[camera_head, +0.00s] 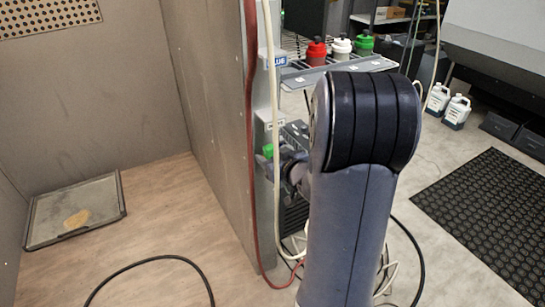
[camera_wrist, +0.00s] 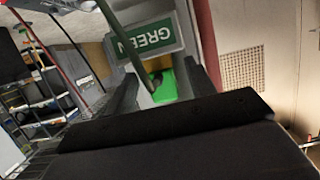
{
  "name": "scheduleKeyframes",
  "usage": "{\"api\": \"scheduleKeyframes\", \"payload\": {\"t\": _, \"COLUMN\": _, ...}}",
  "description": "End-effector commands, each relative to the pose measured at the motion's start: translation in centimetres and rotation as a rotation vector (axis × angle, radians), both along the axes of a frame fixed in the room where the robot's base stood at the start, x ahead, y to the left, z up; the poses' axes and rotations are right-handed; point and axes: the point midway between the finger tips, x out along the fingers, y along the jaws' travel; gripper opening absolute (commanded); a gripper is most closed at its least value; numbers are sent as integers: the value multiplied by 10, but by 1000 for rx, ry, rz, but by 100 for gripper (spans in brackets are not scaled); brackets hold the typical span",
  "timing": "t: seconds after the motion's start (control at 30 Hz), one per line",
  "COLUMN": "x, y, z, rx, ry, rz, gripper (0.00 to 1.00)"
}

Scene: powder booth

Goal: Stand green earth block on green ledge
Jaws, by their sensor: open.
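A green block (camera_wrist: 165,88) shows in the wrist view between the two fingers of my gripper (camera_wrist: 158,90), just past an upside-down sign (camera_wrist: 147,40) that reads GREEN. The sign marks a pale ledge whose surface is mostly hidden. In the head view a small green piece, likely the same block (camera_head: 268,150), shows at the edge of the booth wall. My gripper (camera_head: 277,165) is beside it, partly hidden by hanging hoses and my arm. The gripper is open with its fingers around the block. I cannot tell if a finger touches it or exactly how the block rests.
A ledge marked BLUE (camera_head: 273,62) is higher on the wall edge. Red and pale hoses (camera_head: 251,140) hang close to my gripper. A grey shelf (camera_head: 340,68) holds red-, white- and green-topped containers. A framed tray (camera_head: 75,211) lies on the booth floor; a black cable (camera_head: 150,260) loops nearby.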

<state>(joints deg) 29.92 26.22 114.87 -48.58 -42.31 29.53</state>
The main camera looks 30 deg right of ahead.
Motion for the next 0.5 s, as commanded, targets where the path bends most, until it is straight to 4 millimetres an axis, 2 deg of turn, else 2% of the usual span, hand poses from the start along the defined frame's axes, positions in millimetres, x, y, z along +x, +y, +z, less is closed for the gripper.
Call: {"api": "scheduleKeyframes", "payload": {"t": 0.5, "x": -96, "y": -5, "z": 33, "rx": 0, "ry": -1, "rz": -5, "gripper": 52}}
